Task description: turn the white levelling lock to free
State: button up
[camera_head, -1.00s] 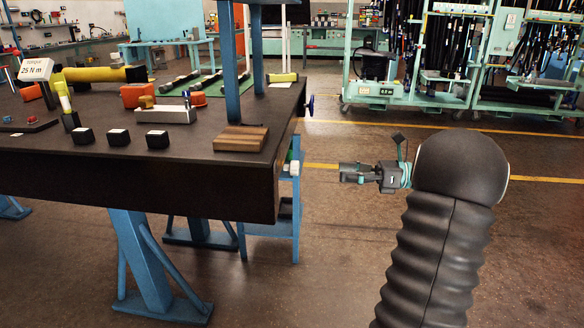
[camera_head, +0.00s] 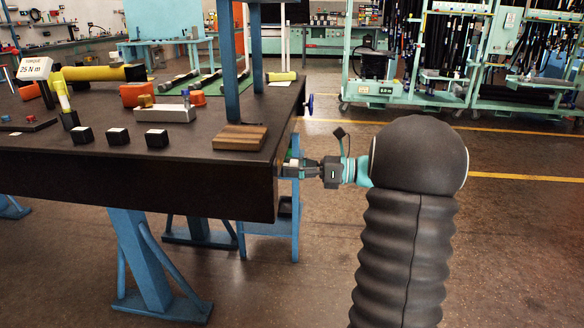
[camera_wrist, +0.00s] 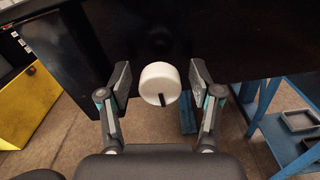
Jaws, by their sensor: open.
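The white levelling lock (camera_wrist: 160,83) is a round white knob with a dark mark on its lower face. It sits on the dark side of the workbench (camera_wrist: 215,30) in the wrist view. My gripper (camera_wrist: 159,84) is open, with one finger on each side of the knob and a gap on both sides. In the head view my gripper (camera_head: 290,168) is at the right side of the bench, and only a small pale part of the knob (camera_head: 292,162) shows there. I cannot read which setting the dark mark points to.
A blue stand with shelves (camera_head: 285,225) is below the bench's right side. A wooden block (camera_head: 240,137) lies on the near right corner of the top. A blue handwheel (camera_head: 309,104) sticks out further back.

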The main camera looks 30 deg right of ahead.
jog(key=c, duration=1.2)
jog(key=shift+o, duration=0.2)
jog(key=shift+n, duration=0.3)
jog(key=n+b, duration=0.2)
jog(key=n, duration=0.1)
jog(key=shift+f+n, duration=0.15)
jog(key=shift+n, duration=0.15)
jog(key=n+b, duration=0.3)
jog(key=n, duration=0.1)
jog(key=shift+f+n, duration=0.1)
jog(key=shift+n, duration=0.2)
jog(key=n+b, duration=0.4)
jog(key=shift+n, duration=0.3)
jog(key=n+b, duration=0.4)
jog(key=shift+r+n, duration=0.25)
jog(key=shift+n, duration=0.15)
